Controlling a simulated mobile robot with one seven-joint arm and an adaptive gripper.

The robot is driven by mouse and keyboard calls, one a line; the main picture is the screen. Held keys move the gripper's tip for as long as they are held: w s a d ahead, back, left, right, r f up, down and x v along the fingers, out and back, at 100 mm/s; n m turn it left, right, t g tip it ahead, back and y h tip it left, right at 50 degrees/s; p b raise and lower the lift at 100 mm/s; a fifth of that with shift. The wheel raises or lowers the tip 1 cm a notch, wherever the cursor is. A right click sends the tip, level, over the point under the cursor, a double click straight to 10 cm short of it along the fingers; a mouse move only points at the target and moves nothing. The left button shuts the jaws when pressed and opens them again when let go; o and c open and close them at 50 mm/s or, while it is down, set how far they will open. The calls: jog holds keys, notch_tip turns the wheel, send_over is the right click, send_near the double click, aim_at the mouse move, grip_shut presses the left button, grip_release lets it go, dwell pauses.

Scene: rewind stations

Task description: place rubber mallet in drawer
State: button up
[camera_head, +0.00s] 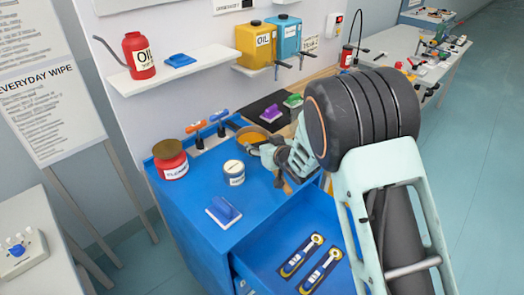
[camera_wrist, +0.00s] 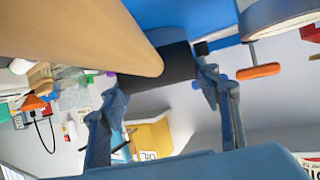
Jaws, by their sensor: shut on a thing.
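My gripper (camera_head: 278,158) is above the back right part of the blue cabinet top, partly hidden by my own arm. It is shut on the rubber mallet. In the wrist view the mallet's thick pale wooden handle (camera_wrist: 85,35) reaches in from the upper left towards the space between my fingers (camera_wrist: 160,100). A small brown part of the mallet (camera_head: 286,186) shows below my gripper in the head view. The blue drawer (camera_head: 262,262) is pulled open at the cabinet's front, below my gripper.
A red tub (camera_head: 170,160), a white tin (camera_head: 234,173) and a blue-purple brush (camera_head: 224,212) stand on the cabinet top. Orange- and blue-handled tools (camera_head: 207,131) stand at its back. A shelf (camera_head: 170,72) with an oil can hangs above. The drawer's left part is bare.

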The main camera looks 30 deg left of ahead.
jog(key=shift+w+a+f, duration=0.15)
jog(key=shift+w+f, duration=0.1)
jog(key=shift+f, duration=1.45)
jog(key=shift+f, duration=0.1)
jog(key=shift+f, duration=0.15)
jog(key=o, duration=1.4)
